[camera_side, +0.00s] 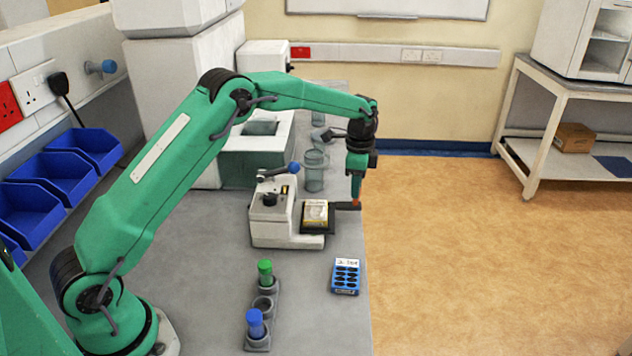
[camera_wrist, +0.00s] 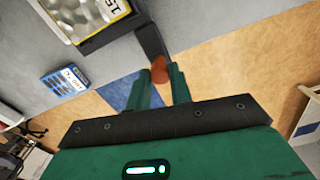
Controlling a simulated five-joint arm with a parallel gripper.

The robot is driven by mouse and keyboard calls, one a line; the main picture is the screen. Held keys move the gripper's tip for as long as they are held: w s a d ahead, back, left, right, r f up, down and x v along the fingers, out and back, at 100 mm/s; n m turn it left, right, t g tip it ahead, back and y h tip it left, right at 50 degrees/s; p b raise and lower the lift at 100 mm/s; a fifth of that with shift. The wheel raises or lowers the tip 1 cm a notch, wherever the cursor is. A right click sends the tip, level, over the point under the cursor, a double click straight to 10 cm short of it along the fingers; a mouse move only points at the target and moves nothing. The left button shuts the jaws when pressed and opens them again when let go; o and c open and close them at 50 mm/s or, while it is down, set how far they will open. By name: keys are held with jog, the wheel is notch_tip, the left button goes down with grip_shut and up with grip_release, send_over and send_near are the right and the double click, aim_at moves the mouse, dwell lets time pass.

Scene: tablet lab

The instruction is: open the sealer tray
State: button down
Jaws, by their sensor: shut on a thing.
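The sealer (camera_side: 270,215) is a white unit with a blue-knobbed lever on top. Its dark tray (camera_side: 331,224) shows at its right side, with a yellow-and-white plate (camera_side: 316,213) lying in it. In the wrist view the tray's dark edge (camera_wrist: 106,36) and the plate (camera_wrist: 85,16) are at the top left. A dark bar runs from the tray to an orange knob (camera_wrist: 159,70). My gripper (camera_side: 356,200) points down at the bench's right edge; its fingers (camera_wrist: 163,75) are shut on the orange knob. How far out the tray sits is hard to tell.
A blue rack (camera_side: 345,277) with dark wells lies in front of the tray. A grey holder (camera_side: 263,305) with green-capped and blue-capped tubes stands further front. A clear jar (camera_side: 315,172) is behind the sealer. The bench ends just right of the knob, above open floor.

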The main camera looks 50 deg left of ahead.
jog(key=shift+w+d, duration=0.5)
jog(key=shift+r, duration=0.1)
jog(key=c, duration=1.3)
grip_release()
jog(key=shift+o, duration=0.2)
notch_tip(320, 180, up, 8)
